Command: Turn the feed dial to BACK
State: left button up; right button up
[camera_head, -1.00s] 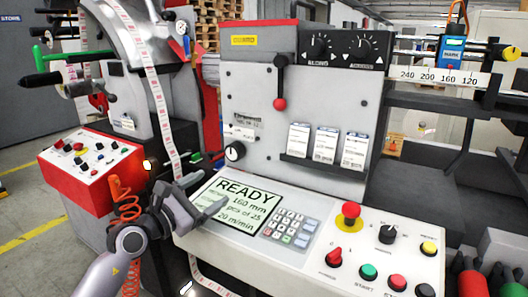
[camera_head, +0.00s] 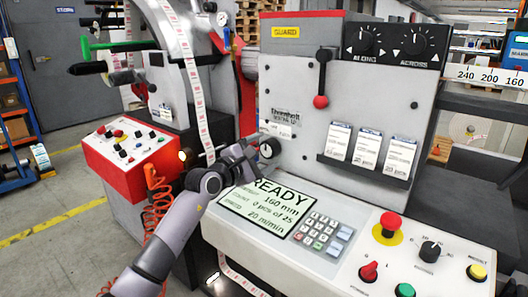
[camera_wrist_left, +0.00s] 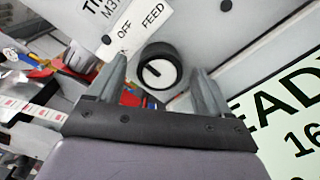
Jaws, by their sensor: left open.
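The feed dial (camera_head: 268,149) is a round black knob with a white face on the grey machine panel. In the left wrist view the dial (camera_wrist_left: 160,71) sits between the two open fingers of my left gripper (camera_wrist_left: 160,78). The dark mark on its face points toward the upper left there. A white label plate (camera_wrist_left: 140,32) beside it reads OFF and FEED; the word BACK is not readable. In the head view my left gripper (camera_head: 250,158) is just left of the dial; I cannot tell whether it touches. My right gripper is not in view.
The READY screen (camera_head: 270,207) and keypad (camera_head: 321,232) lie below and right of the dial. A label strip (camera_head: 198,105) runs down to the left. A black lever with a red knob (camera_head: 321,101) hangs above right. A red control box (camera_head: 128,148) stands left.

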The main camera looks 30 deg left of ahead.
pick_arm(q)
jog(key=shift+w, duration=0.35)
jog(key=shift+c, duration=0.3)
jog(key=c, duration=1)
